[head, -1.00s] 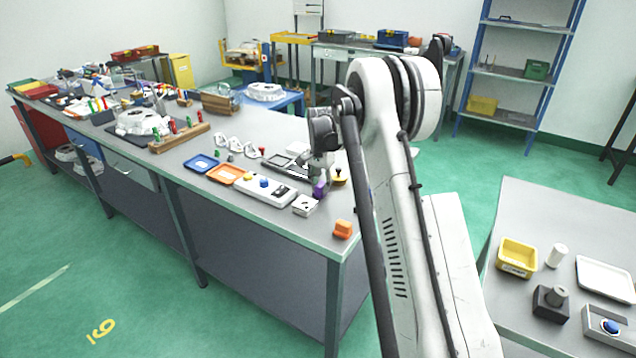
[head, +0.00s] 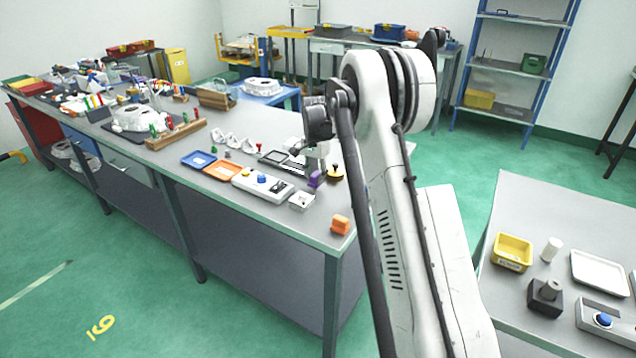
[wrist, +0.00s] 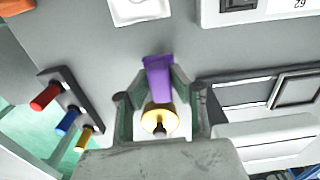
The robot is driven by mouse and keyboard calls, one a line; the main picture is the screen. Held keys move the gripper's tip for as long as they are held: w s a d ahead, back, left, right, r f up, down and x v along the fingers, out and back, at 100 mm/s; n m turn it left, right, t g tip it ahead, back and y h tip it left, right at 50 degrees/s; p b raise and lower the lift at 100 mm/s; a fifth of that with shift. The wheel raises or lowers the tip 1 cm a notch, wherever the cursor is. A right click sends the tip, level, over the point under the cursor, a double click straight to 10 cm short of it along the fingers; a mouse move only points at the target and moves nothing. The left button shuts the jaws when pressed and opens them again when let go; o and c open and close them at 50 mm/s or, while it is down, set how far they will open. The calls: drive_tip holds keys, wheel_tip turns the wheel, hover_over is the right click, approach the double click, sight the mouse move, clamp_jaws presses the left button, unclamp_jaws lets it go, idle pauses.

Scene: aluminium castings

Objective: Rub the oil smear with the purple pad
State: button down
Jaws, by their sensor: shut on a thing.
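My gripper (wrist: 160,98) is shut on the purple pad (wrist: 158,75), which sticks out between the fingertips in the wrist view. In the head view the purple pad (head: 315,180) is at the right end of the long bench, close to the bench top and just behind a small white block (head: 301,201). I cannot tell whether the pad touches the bench. A yellow disc with a dark knob (wrist: 158,119) shows between the fingers. I cannot make out the oil smear in either view.
The white block (wrist: 140,8) lies beyond the pad. A bar with red, blue and yellow handles (wrist: 66,112) is at the left of the wrist view. A white control box (head: 262,184), orange tray (head: 222,171) and orange block (head: 340,225) are nearby. Bare bench surrounds the orange block.

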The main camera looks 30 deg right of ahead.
drive_tip(key=shift+r+p, duration=0.95)
drive_tip(key=shift+r, duration=2)
drive_tip(key=shift+d, duration=0.1)
